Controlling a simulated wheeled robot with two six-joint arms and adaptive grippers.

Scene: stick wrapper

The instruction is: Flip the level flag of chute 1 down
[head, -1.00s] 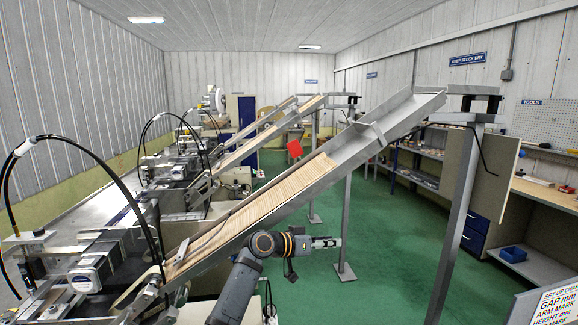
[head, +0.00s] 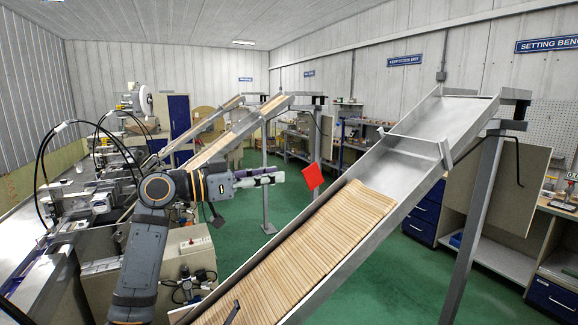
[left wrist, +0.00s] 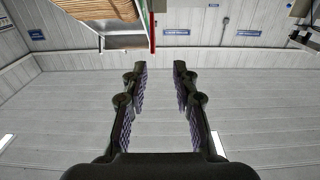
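The red level flag (head: 312,176) stands up at the left side of the nearest chute (head: 412,128), a tilted square plate above the chute's edge. The chute holds a row of flat wooden sticks (head: 310,245). My left gripper (head: 280,177) is level just left of the flag in the head view, with a small gap in the picture; the depth between them is hard to tell. In the left wrist view the left gripper (left wrist: 160,66) is open and empty, its fingers apart. There the flag (left wrist: 152,32) shows as a thin red strip beyond the fingertips. My right gripper is not in view.
Two more chutes (head: 225,142) slope behind, at the left. Machines (head: 95,200) line the left side. Grey posts (head: 474,215) hold up the nearest chute.

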